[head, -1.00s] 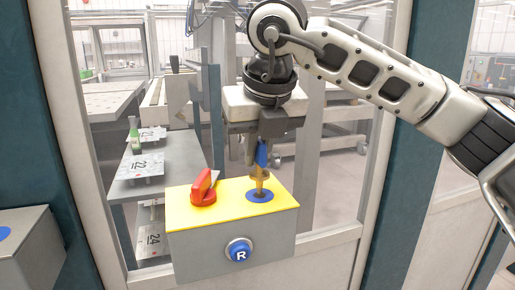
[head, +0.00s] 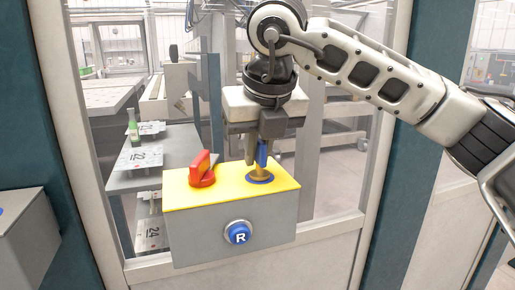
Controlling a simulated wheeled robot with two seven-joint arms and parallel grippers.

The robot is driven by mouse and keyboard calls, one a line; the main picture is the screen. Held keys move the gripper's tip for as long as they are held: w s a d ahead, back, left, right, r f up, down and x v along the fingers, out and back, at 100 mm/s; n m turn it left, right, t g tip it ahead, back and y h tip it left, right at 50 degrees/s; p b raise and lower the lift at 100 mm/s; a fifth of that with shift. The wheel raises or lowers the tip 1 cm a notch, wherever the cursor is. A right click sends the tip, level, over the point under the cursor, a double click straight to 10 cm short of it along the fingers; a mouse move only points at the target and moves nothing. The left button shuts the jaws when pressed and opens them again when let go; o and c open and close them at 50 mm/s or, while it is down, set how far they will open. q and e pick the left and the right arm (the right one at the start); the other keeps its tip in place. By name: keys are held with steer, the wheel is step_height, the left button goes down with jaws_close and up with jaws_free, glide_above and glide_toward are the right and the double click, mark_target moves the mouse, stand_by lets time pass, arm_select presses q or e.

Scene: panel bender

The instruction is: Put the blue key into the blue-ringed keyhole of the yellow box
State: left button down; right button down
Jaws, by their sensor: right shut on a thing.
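The yellow box (head: 225,189) has a yellow top and grey sides and stands in front of a glazed panel. On its top right is the blue-ringed keyhole (head: 249,181). The blue key (head: 262,153) has a blue head and a brass-coloured lower part. My right gripper (head: 258,152) is shut on the blue head, above the box. The key's brass part stands roughly upright at the blue ring and its lower end is hidden there; I cannot tell how deep it sits. My left gripper is not in view.
A red switch handle (head: 202,171) stands on the box's top left, beside the keyhole. A blue button marked R (head: 238,233) is on the box's front. A grey box (head: 25,235) is at the lower left. Behind the glass are grey shelves with numbered plates and a green bottle (head: 133,126).

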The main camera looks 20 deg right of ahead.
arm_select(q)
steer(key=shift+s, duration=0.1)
arm_select(e)
steer(key=c, duration=1.4)
jaws_free()
steer(key=shift+r, duration=0.3)
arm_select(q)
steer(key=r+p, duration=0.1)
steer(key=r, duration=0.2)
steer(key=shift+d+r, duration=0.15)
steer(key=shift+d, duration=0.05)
arm_select(e)
steer(key=v, duration=1.5)
steer(key=shift+s, duration=0.25)
steer(key=shift+r, duration=0.15)
